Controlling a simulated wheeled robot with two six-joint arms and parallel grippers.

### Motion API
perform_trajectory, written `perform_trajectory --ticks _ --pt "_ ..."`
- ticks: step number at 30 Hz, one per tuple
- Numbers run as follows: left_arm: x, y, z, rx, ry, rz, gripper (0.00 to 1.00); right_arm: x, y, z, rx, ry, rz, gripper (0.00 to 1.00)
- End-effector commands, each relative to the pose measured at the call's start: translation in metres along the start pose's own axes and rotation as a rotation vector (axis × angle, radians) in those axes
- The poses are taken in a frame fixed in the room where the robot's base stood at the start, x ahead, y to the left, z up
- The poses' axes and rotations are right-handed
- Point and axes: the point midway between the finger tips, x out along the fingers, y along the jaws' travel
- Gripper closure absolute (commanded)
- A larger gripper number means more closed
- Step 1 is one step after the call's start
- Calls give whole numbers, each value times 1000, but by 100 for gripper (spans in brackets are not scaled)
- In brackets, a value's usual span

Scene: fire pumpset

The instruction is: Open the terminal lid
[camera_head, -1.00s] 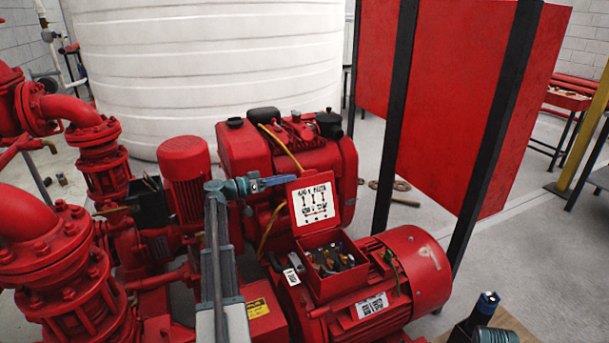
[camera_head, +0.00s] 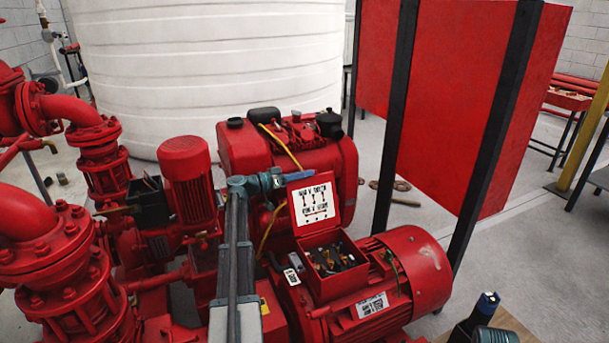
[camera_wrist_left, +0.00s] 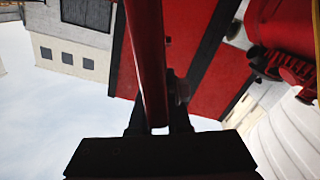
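The terminal lid (camera_head: 313,207) stands raised at the back of the red terminal box (camera_head: 335,284) on the motor. The lid's face carries a white label, and wires show inside the open box. My left gripper (camera_head: 300,177) is at the lid's upper left edge in the head view, its blue fingers along the lid's top. In the left wrist view, a red strip (camera_wrist_left: 148,50), seemingly the lid edge-on, runs down between the two dark fingers (camera_wrist_left: 160,112). I cannot tell whether the fingers touch it.
The red motor (camera_head: 412,265) is right of the box. Red pipes and flanges (camera_head: 50,240) crowd the left. A red panel (camera_head: 450,100) on dark posts stands behind right, and a large white tank (camera_head: 210,70) behind.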

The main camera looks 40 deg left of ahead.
Motion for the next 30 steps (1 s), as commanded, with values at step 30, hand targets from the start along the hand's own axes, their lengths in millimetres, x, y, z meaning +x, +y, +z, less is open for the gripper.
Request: perform_trajectory --ticks 30 --pt "0 0 0 0 0 -1 100 0 0 0 0 0 0 100"
